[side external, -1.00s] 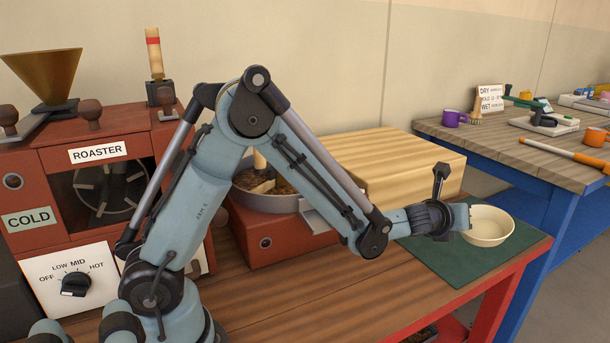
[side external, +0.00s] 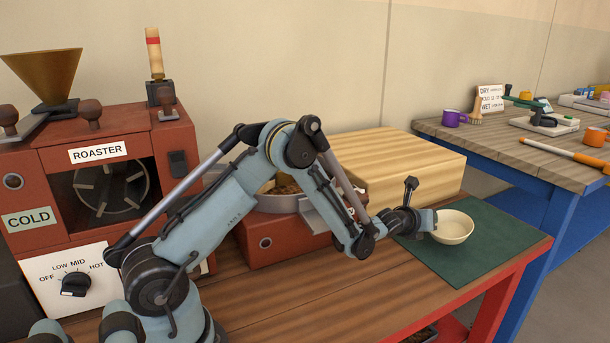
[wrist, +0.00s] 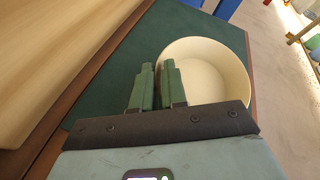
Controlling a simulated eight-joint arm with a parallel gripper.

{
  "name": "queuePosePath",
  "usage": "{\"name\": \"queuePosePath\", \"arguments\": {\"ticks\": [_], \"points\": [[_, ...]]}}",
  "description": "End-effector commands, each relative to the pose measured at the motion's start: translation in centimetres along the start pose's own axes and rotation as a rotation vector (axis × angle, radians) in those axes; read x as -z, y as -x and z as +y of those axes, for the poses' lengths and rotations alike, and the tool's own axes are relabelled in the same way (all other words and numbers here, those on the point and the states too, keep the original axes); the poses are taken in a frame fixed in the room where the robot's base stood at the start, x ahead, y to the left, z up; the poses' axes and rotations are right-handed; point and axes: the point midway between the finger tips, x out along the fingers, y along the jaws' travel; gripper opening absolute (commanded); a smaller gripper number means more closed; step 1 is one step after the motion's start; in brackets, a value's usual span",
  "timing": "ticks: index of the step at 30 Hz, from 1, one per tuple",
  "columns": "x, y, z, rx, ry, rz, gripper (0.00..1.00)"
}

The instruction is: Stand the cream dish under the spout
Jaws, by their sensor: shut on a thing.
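The cream dish (side external: 456,229) is a round bowl, upright, over the dark green mat at the right end of the bench. My gripper (side external: 434,221) is shut on its left rim. In the wrist view my green fingers (wrist: 157,84) pinch the near-left wall of the dish (wrist: 208,72), which looks empty. I cannot tell whether the dish touches the mat. A grey spout-like lip (side external: 322,213) sticks out from the round pan on the red roaster base, left of the dish and partly behind my arm.
The green mat (side external: 490,252) has bare room around the dish. A large wooden block (side external: 400,160) stands behind my gripper. The red roaster (side external: 50,165) fills the left. A second table (side external: 500,150) with mugs and tools stands beyond the mat. Bench wood in front is clear.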

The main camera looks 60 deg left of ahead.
Motion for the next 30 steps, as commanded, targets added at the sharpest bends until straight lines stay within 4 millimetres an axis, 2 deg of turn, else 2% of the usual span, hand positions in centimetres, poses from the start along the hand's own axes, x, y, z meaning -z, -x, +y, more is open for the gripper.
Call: {"name": "queuePosePath", "arguments": {"ticks": [6, 18, 19, 23, 30], "points": [[1.8, -0.7, 0.7, 0.001, 0.000, -0.002, 0.00], [2.1, -0.9, 0.9, 0.000, 0.001, -0.001, 0.00], [2.1, -0.8, 0.9, 0.000, 0.000, -0.001, 0.17], [2.1, -0.8, 0.9, 0.000, 0.000, -0.001, 0.37], [2.1, -0.8, 0.9, 0.000, 0.000, -0.001, 0.38]]}}
